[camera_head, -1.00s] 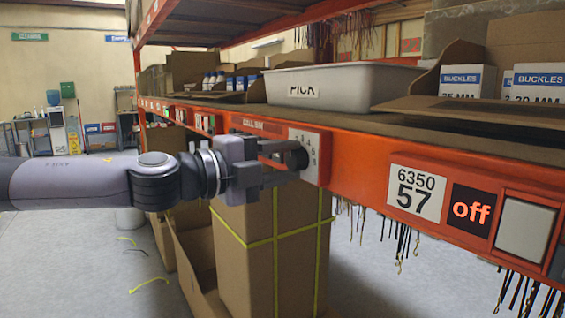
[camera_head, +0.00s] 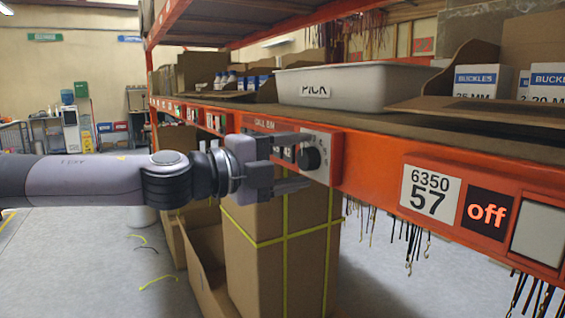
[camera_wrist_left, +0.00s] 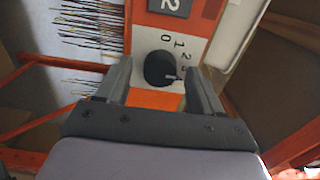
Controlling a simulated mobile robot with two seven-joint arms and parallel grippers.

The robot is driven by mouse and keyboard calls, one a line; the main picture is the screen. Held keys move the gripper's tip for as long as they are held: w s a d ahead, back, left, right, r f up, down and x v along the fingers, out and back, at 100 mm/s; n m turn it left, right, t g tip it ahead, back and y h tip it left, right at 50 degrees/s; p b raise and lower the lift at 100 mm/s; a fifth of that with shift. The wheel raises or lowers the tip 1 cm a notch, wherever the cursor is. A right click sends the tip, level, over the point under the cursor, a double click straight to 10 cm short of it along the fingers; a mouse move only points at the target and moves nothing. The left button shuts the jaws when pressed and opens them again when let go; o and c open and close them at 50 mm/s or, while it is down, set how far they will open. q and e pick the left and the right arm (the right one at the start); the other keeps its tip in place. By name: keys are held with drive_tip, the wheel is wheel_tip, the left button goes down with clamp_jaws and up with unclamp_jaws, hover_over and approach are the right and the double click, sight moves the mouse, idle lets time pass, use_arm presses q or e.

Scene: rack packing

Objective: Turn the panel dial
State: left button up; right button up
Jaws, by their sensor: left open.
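The black panel dial (camera_head: 310,158) sits on a white plate with number marks on the orange shelf beam. In the left wrist view the dial (camera_wrist_left: 160,69) lies ahead of and between the two fingers, with a pale pointer line on its lower right and the marks 0, 1 and 2 around it. My left gripper (camera_head: 306,162) is open at the dial, its fingers on either side of it; the left wrist view shows it from behind (camera_wrist_left: 163,88). Whether a finger touches the dial cannot be told. My right gripper is not in view.
The orange beam (camera_head: 375,170) carries a 6350 57 label (camera_head: 431,190), a lit "off" display (camera_head: 487,213) and a pale square panel (camera_head: 539,232). A grey PICK tray (camera_head: 350,88) stands on the shelf above. A strapped cardboard box (camera_head: 255,265) stands below the gripper.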

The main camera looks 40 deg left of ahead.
use_arm(q)
drive_tip(key=shift+s, duration=0.1)
drive_tip(key=shift+v, duration=1.15)
drive_tip(key=shift+s, duration=0.2)
drive_tip(key=shift+b+v, duration=1.05)
drive_tip(key=shift+v, duration=1.05)
drive_tip(key=w+d+f+n+g+p, duration=0.1)
drive_tip(key=w+d+f+n, duration=0.15)
drive_tip(key=f, duration=0.65)
drive_tip(key=w+d+f+n, duration=0.1)
drive_tip(key=f+n, duration=0.3)
drive_tip(key=f, duration=0.5)
drive_tip(key=w+d+f+n+g+p, duration=0.1)
drive_tip(key=w+d+f+n, duration=0.15)
drive_tip(key=f, duration=0.65)
drive_tip(key=s+d+f+n+g+y+p, duration=0.1)
drive_tip(key=s+d+f+n+g+y, duration=0.1)
drive_tip(key=s+f+n, duration=0.3)
drive_tip(key=s+d+f+n+g+y, duration=0.2)
drive_tip(key=s+d+f+n, duration=0.2)
drive_tip(key=s+f, duration=0.8)
wheel_tip(320, 180, down, 9)
drive_tip(key=shift+s+r+n+y+p, duration=0.1)
drive_tip(key=shift+s+n+y+p, duration=0.25)
drive_tip(key=shift+n, duration=0.65)
